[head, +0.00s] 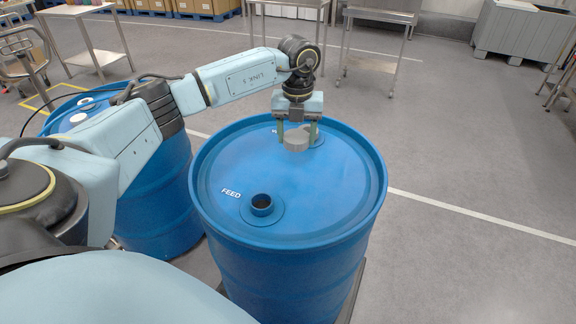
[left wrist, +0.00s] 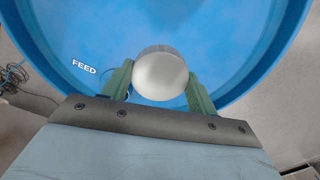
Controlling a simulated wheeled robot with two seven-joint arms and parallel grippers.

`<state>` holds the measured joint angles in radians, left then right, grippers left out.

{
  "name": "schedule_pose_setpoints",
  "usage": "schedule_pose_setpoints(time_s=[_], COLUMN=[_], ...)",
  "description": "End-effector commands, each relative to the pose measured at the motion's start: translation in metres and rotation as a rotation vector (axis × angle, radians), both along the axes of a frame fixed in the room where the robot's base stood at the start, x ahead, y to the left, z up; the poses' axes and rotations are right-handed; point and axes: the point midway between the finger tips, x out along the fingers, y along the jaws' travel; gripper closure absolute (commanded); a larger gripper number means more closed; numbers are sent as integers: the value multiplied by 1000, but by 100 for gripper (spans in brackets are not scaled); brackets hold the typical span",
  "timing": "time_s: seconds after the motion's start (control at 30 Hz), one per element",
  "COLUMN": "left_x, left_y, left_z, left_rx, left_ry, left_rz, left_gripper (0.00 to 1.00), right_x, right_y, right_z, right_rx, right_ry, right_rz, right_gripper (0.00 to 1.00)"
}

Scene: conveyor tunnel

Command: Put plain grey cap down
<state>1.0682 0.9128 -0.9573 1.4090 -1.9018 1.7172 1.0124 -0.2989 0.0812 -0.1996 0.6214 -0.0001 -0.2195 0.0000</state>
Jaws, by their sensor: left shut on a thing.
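My left gripper (head: 298,133) is above the far part of a blue drum's lid, fingers pointing down. It is shut on the plain grey cap (head: 297,145), a short round disc. In the left wrist view the cap (left wrist: 160,77) sits between the two green fingers (left wrist: 160,88). The drum (head: 330,190) has an open, dark filler hole (head: 262,203) with a raised collar near the white FEED label. A second round fitting (head: 316,138) lies behind the gripper, mostly hidden, its label partly covered. Whether the cap touches the lid is unclear. My right gripper is not in view.
Another blue drum (head: 160,180) stands at the left, partly behind my left arm. Steel tables (head: 375,20) and a grey crate (head: 525,35) stand farther back. The lid between the filler hole and the cap is clear. Open grey floor lies to the right.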

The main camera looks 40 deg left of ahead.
Motion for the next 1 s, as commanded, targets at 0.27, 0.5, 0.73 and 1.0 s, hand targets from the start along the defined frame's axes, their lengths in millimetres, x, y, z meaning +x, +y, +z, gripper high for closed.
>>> schedule_pose_setpoints(time_s=[0.27,0.5,0.73,1.0], left_x=[2,1,2,2], left_y=[26,30,29,29], left_z=[0,-29,-55,-96], left_rx=[-1,1,0,0], left_ry=[-3,0,-2,0], left_rz=[449,520,518,517], left_gripper=[73,73,73,73], right_x=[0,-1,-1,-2], right_y=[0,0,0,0], right_z=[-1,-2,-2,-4], right_rx=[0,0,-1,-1], right_ry=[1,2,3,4], right_rz=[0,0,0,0], right_gripper=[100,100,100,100])
